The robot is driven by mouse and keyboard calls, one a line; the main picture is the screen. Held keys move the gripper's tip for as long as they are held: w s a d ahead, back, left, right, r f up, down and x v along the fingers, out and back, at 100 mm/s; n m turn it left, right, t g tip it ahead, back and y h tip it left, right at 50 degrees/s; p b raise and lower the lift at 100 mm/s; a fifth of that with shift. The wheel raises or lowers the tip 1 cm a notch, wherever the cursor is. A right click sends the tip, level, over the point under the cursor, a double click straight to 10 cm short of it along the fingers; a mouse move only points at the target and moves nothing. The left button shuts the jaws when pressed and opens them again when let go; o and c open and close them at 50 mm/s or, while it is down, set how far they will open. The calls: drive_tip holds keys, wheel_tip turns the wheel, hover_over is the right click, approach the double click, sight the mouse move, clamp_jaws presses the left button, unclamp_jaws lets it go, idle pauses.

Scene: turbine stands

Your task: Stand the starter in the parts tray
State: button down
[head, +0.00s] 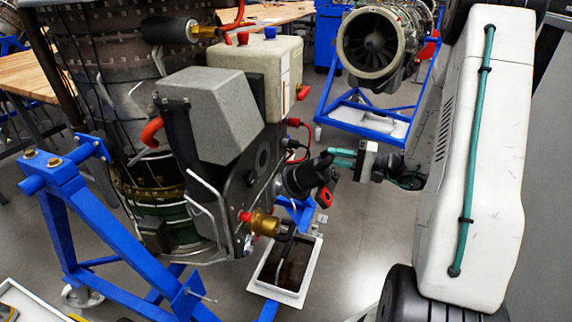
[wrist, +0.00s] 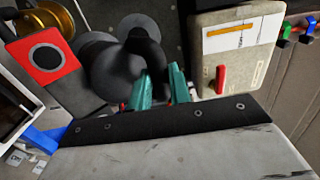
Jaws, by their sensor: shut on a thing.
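The starter (head: 298,180) is a dark, rounded cylinder at the right side of the gearbox on the near engine. It also shows in the wrist view (wrist: 112,62), with a curved black grip. My gripper (head: 342,157) reaches in from the right, its teal fingers shut on that grip. The fingertips also show in the wrist view (wrist: 160,90). I cannot tell whether the starter touches the gearbox face. A white-rimmed open tray (head: 278,292) with a dark brown inside lies below the gearbox; I cannot tell if it is the parts tray. Its rim seems to show at the wrist view's left edge.
A beige box (head: 262,68) and a grey box (head: 210,105) sit by the gearbox. A brass fitting (head: 263,223) sticks out above the tray. A blue stand (head: 75,205) carries the near engine. Another engine (head: 375,45) stands behind. Floor right of the tray looks clear.

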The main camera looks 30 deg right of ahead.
drive_tip(key=shift+s+d+r, duration=0.65)
drive_tip(key=shift+s+r, duration=0.05)
drive_tip(key=shift+r, duration=0.15)
drive_tip(key=shift+s+d+r, duration=0.65)
drive_tip(key=shift+r, duration=0.2)
